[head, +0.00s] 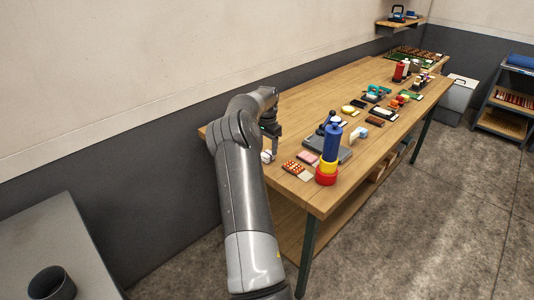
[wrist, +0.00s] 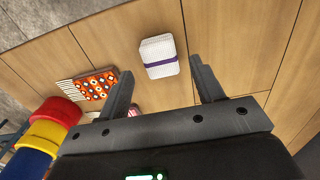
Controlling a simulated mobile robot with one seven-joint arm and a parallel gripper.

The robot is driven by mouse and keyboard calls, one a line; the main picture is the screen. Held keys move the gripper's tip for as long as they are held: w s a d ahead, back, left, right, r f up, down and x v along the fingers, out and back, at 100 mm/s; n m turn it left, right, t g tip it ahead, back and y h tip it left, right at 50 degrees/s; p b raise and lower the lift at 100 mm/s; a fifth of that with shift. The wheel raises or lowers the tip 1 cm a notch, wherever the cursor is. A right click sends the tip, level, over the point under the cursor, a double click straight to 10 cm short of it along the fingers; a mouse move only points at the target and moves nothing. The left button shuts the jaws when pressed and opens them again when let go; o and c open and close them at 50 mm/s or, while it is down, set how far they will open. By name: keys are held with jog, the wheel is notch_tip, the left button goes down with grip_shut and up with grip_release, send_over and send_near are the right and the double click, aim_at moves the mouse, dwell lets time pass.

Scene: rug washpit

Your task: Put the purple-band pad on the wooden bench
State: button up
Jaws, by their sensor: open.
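The purple-band pad (wrist: 159,57) is a small white textured block with a purple band around it. It lies on the wooden bench (wrist: 230,40), and in the head view it shows as a small white shape (head: 266,156) near the bench's left end. The long bench (head: 300,103) runs along the wall in the head view. My gripper (wrist: 161,72) is open and points down over the bench, with the pad just beyond and between its fingertips in the wrist view. The fingers do not appear to touch it. In the head view my gripper (head: 272,153) is partly hidden.
An orange patterned block (wrist: 96,84) lies left of the pad. A stack of red, yellow and blue pieces (head: 328,155) stands at the bench's near edge. A grey flat device (head: 340,153) and several small items lie farther along. Bare wood lies behind them.

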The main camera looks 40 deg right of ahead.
aim_at(267, 153)
notch_tip(267, 153, up, 8)
jog(key=s+a+r+n+t, duration=0.1)
jog(key=a+r+n+t, duration=0.15)
jog(key=a+r, duration=1.05)
jog(key=s+a+r+n, duration=0.2)
jog(key=s+a+n, duration=0.1)
jog(key=a, duration=0.5)
jog(key=s+a+r+n, duration=0.2)
jog(key=s+a+r, duration=0.1)
jog(key=a, duration=0.6)
jog(key=s+a+n+t, duration=0.2)
jog(key=s+a+n, duration=0.3)
jog(key=s+a, duration=0.75)
jog(key=s+a+f+n+t, duration=0.1)
jog(key=s+a+f+n, duration=0.4)
jog(key=s+a, duration=0.4)
jog(key=shift+s+a+f, duration=0.25)
jog(key=shift+s+f, duration=0.05)
jog(key=shift+s, duration=0.2)
jog(key=shift+n, duration=0.25)
